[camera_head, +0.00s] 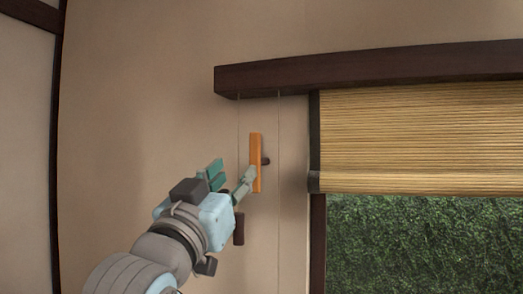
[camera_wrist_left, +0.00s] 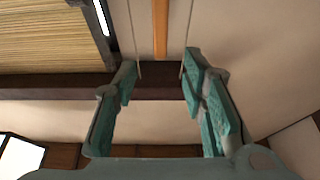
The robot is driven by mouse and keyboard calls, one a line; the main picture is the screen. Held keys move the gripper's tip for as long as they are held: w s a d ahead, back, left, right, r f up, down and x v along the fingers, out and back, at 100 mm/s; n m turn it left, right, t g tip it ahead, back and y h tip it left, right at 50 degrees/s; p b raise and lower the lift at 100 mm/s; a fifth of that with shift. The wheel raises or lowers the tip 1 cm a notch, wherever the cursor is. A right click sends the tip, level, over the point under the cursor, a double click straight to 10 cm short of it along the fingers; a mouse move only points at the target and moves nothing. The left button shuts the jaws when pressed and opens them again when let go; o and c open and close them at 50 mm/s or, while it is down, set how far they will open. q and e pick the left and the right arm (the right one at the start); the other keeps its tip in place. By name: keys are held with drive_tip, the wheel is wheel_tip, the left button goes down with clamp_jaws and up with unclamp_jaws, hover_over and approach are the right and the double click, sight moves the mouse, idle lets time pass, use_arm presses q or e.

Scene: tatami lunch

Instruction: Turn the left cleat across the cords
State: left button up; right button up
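The orange cleat (camera_head: 256,150) stands upright on the wall left of the window, between two thin cords (camera_head: 279,200) hanging from the dark beam. A dark peg (camera_head: 266,161) shows at its right side. In the left wrist view the cleat (camera_wrist_left: 160,28) is at the top middle, with a cord on each side. My left gripper (camera_head: 230,178) is open and empty, just left of the cleat in the head view. One finger overlaps the cleat's lower part there; I cannot tell if they touch. In the wrist view the open fingers (camera_wrist_left: 159,78) point towards the cleat. My right gripper is out of view.
A dark cord weight (camera_head: 238,229) hangs below the gripper. The dark beam (camera_head: 370,68) runs above the cords and window. A half-lowered bamboo blind (camera_head: 420,140) is at the right, with green hedge (camera_head: 425,245) below. The wall to the left is clear.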

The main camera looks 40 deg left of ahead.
sight(253, 148)
use_arm(q)
drive_tip(key=shift+h, duration=0.3)
drive_tip(key=p+x, duration=0.3)
drive_tip(key=x, duration=0.9)
drive_tip(key=shift+w+r, duration=0.1)
drive_tip(key=shift+w, duration=0.15)
drive_tip(key=shift+w+a+r, duration=0.15)
drive_tip(key=shift+a+r, duration=0.1)
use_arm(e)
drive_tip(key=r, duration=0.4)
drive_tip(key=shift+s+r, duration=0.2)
use_arm(q)
drive_tip(key=shift+s, duration=0.2)
drive_tip(key=shift+w, duration=0.2)
clamp_jaws()
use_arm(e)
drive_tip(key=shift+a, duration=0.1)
